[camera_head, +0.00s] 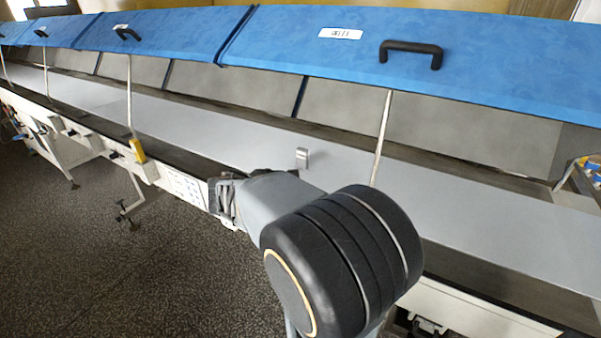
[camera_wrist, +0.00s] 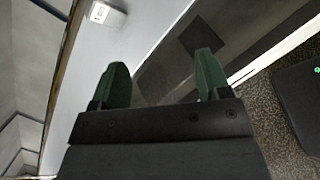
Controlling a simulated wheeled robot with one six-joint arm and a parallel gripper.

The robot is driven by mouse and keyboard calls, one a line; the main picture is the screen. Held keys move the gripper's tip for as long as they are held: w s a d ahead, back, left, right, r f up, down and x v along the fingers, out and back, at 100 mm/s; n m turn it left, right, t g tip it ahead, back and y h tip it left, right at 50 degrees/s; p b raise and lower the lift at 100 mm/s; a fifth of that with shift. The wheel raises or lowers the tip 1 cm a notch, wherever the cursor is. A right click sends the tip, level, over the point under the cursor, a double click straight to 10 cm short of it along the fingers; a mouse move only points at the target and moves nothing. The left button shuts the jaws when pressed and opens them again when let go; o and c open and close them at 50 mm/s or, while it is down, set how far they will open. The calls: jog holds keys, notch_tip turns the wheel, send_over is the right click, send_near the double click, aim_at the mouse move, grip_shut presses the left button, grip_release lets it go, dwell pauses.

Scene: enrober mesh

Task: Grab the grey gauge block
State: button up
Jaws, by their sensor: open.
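The grey gauge block (camera_head: 302,157) is small and stands on the pale grey belt (camera_head: 450,205), a little beyond my arm in the head view. In the wrist view, a light grey block (camera_wrist: 106,13) that looks like it sits at the top left, cut by the frame edge. My gripper (camera_wrist: 161,58) shows two green fingertips, spread apart with nothing between them. The block lies ahead of and to the left of the fingers, not touching them. In the head view, my arm hides part of the machine's near edge and the fingers are hard to make out.
Blue hinged covers (camera_head: 480,60) with black handles hang above the belt's far side. A thin pale prop rod (camera_head: 382,135) rises to the right of the block, another (camera_head: 129,95) to the left. The belt around the block is bare. Dark speckled floor (camera_head: 110,250) lies in front.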

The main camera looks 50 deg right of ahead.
aim_at(301, 155)
jog(key=w+d+n+t+h+b, duration=0.1)
jog(key=w+d+n, duration=0.1)
jog(key=w+d+f+n+h+b, duration=0.1)
jog(key=w+d+n+h, duration=0.1)
jog(key=n, duration=0.1)
jog(key=w+d+n+t+h+b, duration=0.1)
jog(key=w+d+n+h, duration=0.1)
jog(key=n, duration=0.1)
jog(key=shift+w+d+f+t, duration=0.3)
jog(key=shift+w+f, duration=0.05)
jog(key=shift+n, duration=0.4)
jog(key=x, duration=0.7)
jog(key=shift+w+d+r, duration=0.2)
jog(key=shift+w+d, duration=0.1)
jog(key=shift+w, duration=0.1)
jog(key=shift+x, duration=3.15)
jog(key=shift+c, duration=0.4)
jog(key=c, duration=0.9)
jog(key=shift+r, duration=0.1)
jog(key=shift+c, duration=0.3)
jog(key=shift+r, duration=0.1)
